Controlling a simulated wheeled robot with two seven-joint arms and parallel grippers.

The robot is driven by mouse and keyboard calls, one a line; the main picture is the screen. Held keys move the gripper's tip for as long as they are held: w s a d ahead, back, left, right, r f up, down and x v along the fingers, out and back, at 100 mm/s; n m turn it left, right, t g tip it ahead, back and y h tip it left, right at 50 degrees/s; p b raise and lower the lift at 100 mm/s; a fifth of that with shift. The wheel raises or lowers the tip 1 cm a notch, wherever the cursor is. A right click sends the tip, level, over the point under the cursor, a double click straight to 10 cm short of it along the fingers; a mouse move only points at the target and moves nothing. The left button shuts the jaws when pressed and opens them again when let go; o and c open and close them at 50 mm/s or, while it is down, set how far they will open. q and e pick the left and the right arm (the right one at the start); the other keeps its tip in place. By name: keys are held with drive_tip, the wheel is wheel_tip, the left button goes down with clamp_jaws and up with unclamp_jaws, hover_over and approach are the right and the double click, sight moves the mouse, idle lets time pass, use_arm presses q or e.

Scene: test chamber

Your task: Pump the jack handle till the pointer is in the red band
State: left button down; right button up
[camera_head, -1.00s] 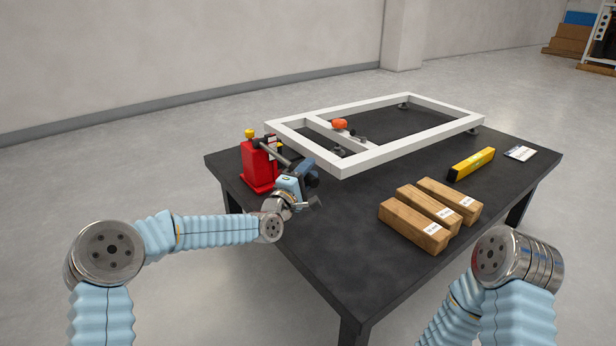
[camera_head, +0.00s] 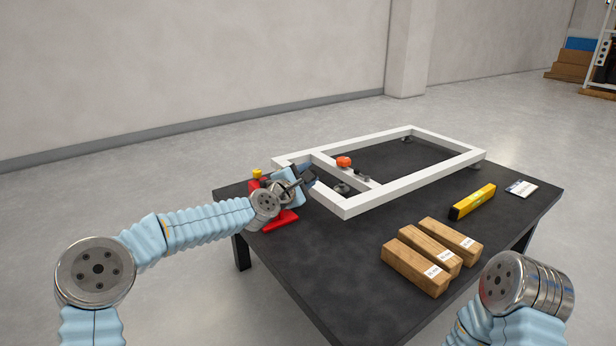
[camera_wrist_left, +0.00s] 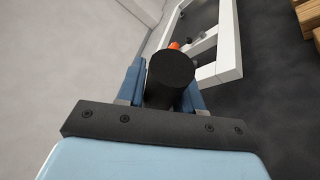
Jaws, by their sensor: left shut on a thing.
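The red jack (camera_head: 281,219) stands at the left end of the dark table, mostly hidden behind my left gripper and wrist. Its yellow cap (camera_head: 257,173) shows just above my arm. My left gripper (camera_head: 304,178) is raised beside the jack, near the white frame's left corner. In the left wrist view, my left gripper (camera_wrist_left: 166,95) is shut on the black round end of the jack handle (camera_wrist_left: 172,70), which sits between its blue fingers. The pointer and the red band cannot be made out. My right gripper is out of view.
A white rectangular frame (camera_head: 420,180) lies on small feet across the table (camera_head: 330,250), with an orange part (camera_head: 343,162) on its crossbar. Several wooden blocks (camera_head: 415,268), a yellow level (camera_head: 472,202) and a white card (camera_head: 521,188) are to the right.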

use_arm(q)
drive_tip(key=shift+w+a+r, duration=0.15)
drive_tip(key=shift+a+r, duration=0.1)
drive_tip(key=shift+r, duration=0.1)
drive_tip(key=c, duration=0.8)
unclamp_jaws()
drive_tip(key=shift+d+f, duration=0.1)
drive_tip(key=shift+f, duration=0.05)
drive_tip(key=shift+s+a, duration=0.25)
drive_tip(key=shift+s, duration=0.1)
drive_tip(key=b+v, duration=0.2)
drive_tip(key=v, duration=1.1)
drive_tip(key=shift+s+d+b, duration=0.1)
drive_tip(key=shift+d+b, duration=0.05)
drive_tip(key=shift+b, duration=0.2)
